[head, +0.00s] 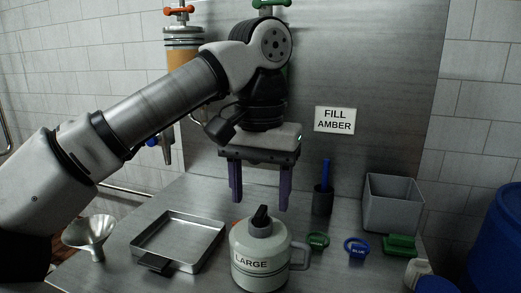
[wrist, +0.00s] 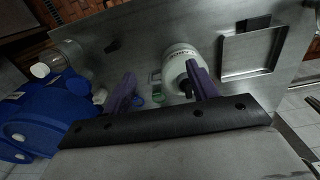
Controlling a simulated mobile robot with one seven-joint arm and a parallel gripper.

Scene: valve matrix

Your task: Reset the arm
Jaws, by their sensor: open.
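My gripper (head: 259,188) is open and empty, with its two purple fingers pointing down above the steel table. In the head view it hangs above and behind the jug (head: 260,256) labelled LARGE, which stands upright with a black spout on its lid and a handle on the right. My arm reaches in from the left and bends down at the wrist. In the wrist view my gripper (wrist: 165,88) also shows open, and the white jug (wrist: 180,58) lies beyond the fingers, partly covered by the right one.
A FILL AMBER sign (head: 334,120) is on the steel back panel. An amber cylinder (head: 184,58) with an orange valve is at the upper left. A shallow tray (head: 218,226), a funnel (head: 90,231), a grey bin (head: 392,207), a blue tag (head: 357,246) and a green cap (head: 318,241) surround the jug.

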